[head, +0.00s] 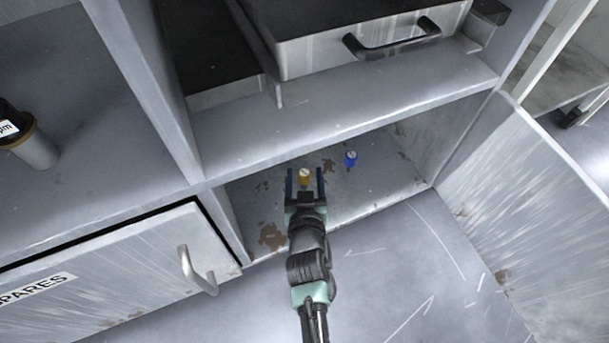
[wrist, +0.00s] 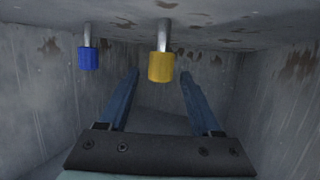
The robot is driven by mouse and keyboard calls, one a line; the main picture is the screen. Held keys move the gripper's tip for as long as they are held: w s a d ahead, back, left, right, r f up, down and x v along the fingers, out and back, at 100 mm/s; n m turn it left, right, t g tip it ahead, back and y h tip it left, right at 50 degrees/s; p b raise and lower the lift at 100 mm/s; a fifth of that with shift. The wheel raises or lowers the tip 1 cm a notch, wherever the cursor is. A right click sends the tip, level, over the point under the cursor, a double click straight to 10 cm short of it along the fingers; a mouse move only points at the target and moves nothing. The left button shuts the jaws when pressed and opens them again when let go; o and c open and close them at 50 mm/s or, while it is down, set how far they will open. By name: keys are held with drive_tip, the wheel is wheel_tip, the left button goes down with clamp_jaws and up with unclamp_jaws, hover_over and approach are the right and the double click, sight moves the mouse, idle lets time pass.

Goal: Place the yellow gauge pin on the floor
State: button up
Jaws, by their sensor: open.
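The yellow gauge pin (head: 304,175) stands upright on the floor of an open cabinet compartment. My gripper (head: 305,173) reaches into this compartment, open and empty, with one finger on either side of the pin in the head view. In the wrist view, which looks upside down, the yellow pin (wrist: 160,66) with its grey shank appears centred between the open fingers (wrist: 159,76). I see no contact; how deep it sits between the fingertips is hard to tell. The room floor (head: 400,290) shows in front of the cabinet.
A blue pin (head: 351,158) stands right of the yellow one; it also shows in the wrist view (wrist: 89,58). A shelf (head: 350,110) overhangs the compartment. An open door (head: 540,180) is at right, a SPARES drawer (head: 120,270) at left. The floor in front is clear.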

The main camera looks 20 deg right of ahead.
drive_tip(key=shift+r, duration=0.25)
drive_tip(key=p+v, duration=0.7)
drive_tip(key=v, duration=0.5)
drive_tip(key=shift+f, duration=0.1)
